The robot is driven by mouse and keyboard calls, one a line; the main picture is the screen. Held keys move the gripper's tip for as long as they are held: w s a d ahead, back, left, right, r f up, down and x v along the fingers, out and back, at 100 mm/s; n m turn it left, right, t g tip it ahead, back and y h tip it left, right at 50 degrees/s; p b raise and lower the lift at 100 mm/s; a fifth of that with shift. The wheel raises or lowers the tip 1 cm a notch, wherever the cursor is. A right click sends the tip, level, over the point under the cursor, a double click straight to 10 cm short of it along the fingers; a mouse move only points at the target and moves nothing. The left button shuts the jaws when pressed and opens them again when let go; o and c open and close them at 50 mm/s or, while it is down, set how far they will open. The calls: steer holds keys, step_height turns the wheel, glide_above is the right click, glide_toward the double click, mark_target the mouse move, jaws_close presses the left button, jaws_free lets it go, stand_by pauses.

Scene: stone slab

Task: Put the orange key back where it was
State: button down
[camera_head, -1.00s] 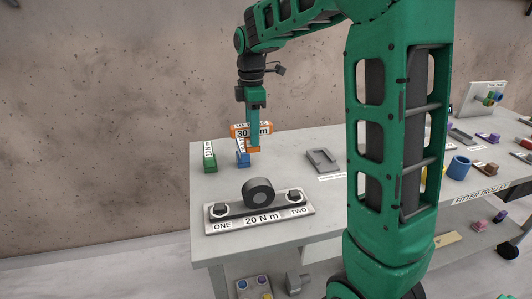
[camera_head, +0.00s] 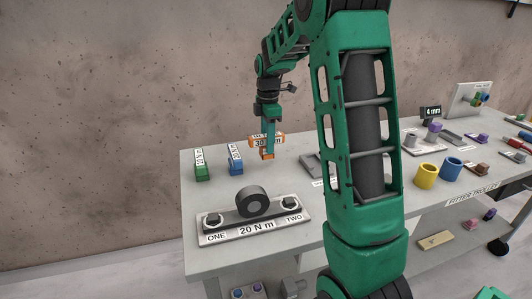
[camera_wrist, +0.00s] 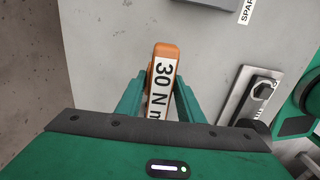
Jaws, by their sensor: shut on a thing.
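The orange key (camera_head: 267,140), labelled 30 N m, is at the back of the slab-topped table, to the right of the blue key (camera_head: 235,158) and the green key (camera_head: 201,164). My gripper (camera_head: 267,150) is shut on the orange key from above. In the wrist view the orange key (camera_wrist: 164,55) sits between my two green fingers, its white label facing the camera. Whether its lower end touches the table is hard to tell.
A plate marked 20 N m (camera_head: 255,229) with two bolts and a dark roller stands in front. A grey bracket (camera_head: 312,165) lies to the right, partly behind my arm. A yellow cup (camera_head: 425,175) and a blue cup (camera_head: 451,168) stand further right.

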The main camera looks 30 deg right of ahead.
steer(key=shift+f, duration=2)
steer(key=c, duration=1.2)
jaws_free()
steer(key=shift+f, duration=0.1)
